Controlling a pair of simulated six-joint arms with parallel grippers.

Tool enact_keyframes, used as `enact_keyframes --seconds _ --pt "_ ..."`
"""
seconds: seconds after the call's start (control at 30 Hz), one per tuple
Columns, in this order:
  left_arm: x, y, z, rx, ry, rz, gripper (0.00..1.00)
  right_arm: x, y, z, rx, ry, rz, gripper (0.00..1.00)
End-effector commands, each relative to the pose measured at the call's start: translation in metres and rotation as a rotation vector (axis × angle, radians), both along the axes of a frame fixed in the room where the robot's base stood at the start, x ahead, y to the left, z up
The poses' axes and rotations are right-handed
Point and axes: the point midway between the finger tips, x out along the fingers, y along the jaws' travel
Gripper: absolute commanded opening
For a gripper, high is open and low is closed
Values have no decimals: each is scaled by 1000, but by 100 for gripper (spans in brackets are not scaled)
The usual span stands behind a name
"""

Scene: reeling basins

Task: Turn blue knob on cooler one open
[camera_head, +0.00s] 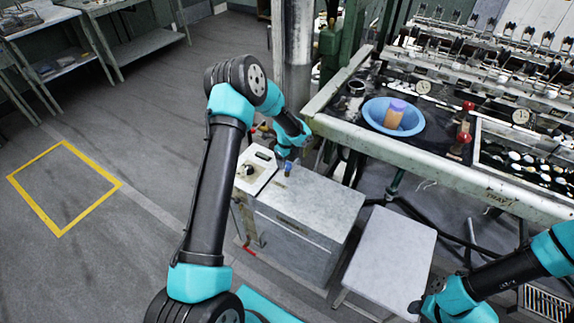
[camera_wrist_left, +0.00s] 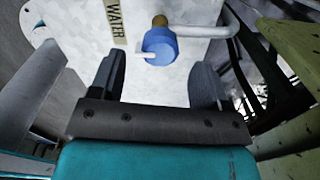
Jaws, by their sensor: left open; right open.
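The cooler (camera_head: 318,207) is a grey-white cabinet with a lighter raised box at its left end. Its blue knob (camera_head: 288,168) shows just below my left gripper (camera_head: 286,153) in the head view. In the left wrist view the blue knob (camera_wrist_left: 160,47) has a pale lever and a brass stem, beside a "WATER" label (camera_wrist_left: 117,22). My left gripper (camera_wrist_left: 156,72) is open, with the knob lying ahead between its two dark fingers; I see no contact. My right gripper (camera_head: 420,308) is at the bottom right, open and away from the cooler.
A reeling bench (camera_head: 440,170) with a blue basin (camera_head: 374,112) and red-topped levers stands behind and to the right. A white stool (camera_head: 391,255) is right of the cooler. A grey post (camera_head: 292,50) rises behind my left arm. Open floor (camera_head: 130,230) lies to the left.

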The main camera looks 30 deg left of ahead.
Motion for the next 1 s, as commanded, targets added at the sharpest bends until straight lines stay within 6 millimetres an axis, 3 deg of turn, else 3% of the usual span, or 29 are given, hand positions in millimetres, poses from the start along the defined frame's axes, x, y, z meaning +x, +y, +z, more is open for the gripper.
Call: enact_keyframes --seconds 0.23,0.6,1.0 --pt "0 0 -29 0 1 0 70 0 0 0 0 0 0 43" --pt "0 0 -33 0 0 0 69 0 0 0 0 0 0 43" --pt "0 0 -33 0 0 0 30 0 0 0 0 0 0 43"
